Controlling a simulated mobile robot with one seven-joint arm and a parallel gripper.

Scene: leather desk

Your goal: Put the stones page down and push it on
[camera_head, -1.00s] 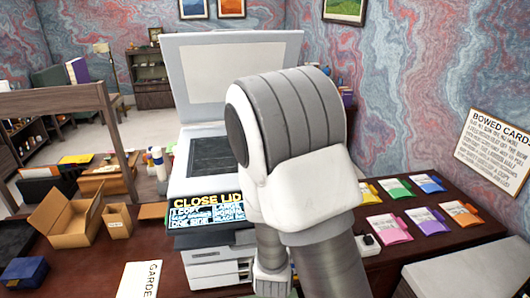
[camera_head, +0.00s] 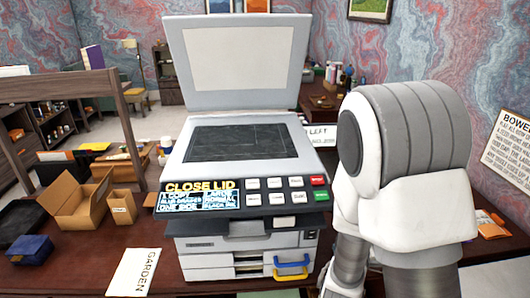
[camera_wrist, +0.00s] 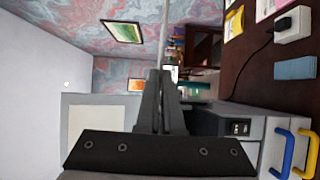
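I cannot make out a stones page in either view. The copier stands with its lid (camera_head: 240,55) raised and its dark glass (camera_head: 240,142) bare. Its panel (camera_head: 198,194) reads "CLOSE LID". A white sheet marked "GARDEN" (camera_head: 135,272) lies on the desk left of the copier. My arm fills the right of the head view and hides my gripper there. In the wrist view my gripper's fingers (camera_wrist: 160,76) are close together beside the copier. I cannot tell whether anything thin is between them.
An open cardboard box (camera_head: 82,208), a smaller box (camera_head: 122,206) and a blue box (camera_head: 30,249) sit left of the copier. The copier's front has a blue handle (camera_head: 292,268) and a yellow handle (camera_head: 290,275). An orange packet (camera_head: 492,228) lies at the far right.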

